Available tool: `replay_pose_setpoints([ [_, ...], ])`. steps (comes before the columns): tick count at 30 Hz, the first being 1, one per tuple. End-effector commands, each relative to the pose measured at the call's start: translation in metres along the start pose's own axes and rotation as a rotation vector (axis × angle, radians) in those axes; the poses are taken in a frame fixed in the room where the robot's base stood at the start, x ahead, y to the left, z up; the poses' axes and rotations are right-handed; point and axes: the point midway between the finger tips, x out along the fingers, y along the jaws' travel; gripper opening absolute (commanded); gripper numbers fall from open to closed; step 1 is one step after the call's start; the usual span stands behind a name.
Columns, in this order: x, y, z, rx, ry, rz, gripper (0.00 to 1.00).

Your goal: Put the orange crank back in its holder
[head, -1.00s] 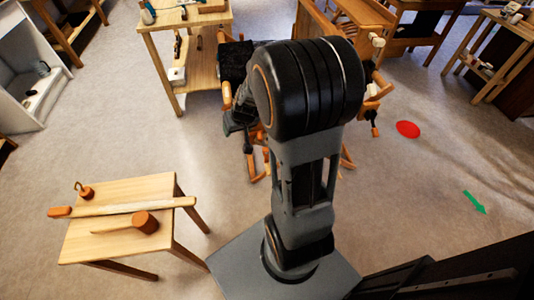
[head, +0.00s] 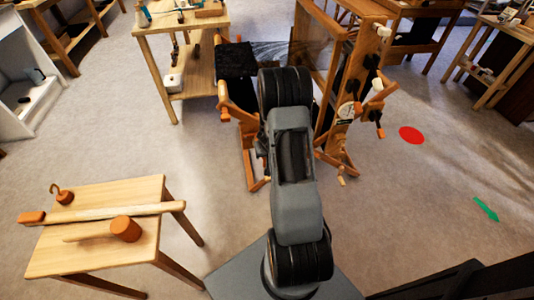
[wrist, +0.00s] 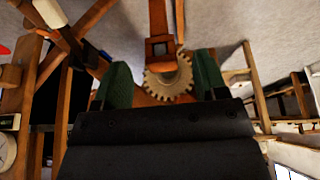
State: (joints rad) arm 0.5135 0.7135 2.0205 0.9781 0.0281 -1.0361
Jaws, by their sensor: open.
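I cannot tell for certain which piece is the orange crank or where its holder is. A small piece with a bent hook and an orange base (head: 63,196) stands on the low table at left. An orange end piece (head: 380,133) hangs at the right side of the wooden loom (head: 345,130). My gripper (wrist: 160,80) shows in the wrist view with its two green fingers apart and nothing between them touching. A pale toothed gear (wrist: 168,80) and a wooden post (wrist: 158,25) appear beyond the fingers. In the head view my arm hides the gripper.
The low table (head: 90,255) also carries a long beam (head: 110,212) and an orange cylinder with a handle (head: 125,229). A workbench (head: 160,60) stands behind, left of the loom.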

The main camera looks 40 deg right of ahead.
Motion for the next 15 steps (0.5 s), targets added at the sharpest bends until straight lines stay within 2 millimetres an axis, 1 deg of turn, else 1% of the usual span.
replay_pose_setpoints([
  [1,0.014,0.0,0.002,0.0,-0.001,0.0,0.66],
  [6,0.038,0.0,0.001,0.0,-0.001,0.0,0.66],
  [10,0.052,0.0,0.001,-0.001,0.0,-0.001,0.66],
  [15,0.062,-0.001,0.0,-0.001,0.0,-0.001,0.66],
])
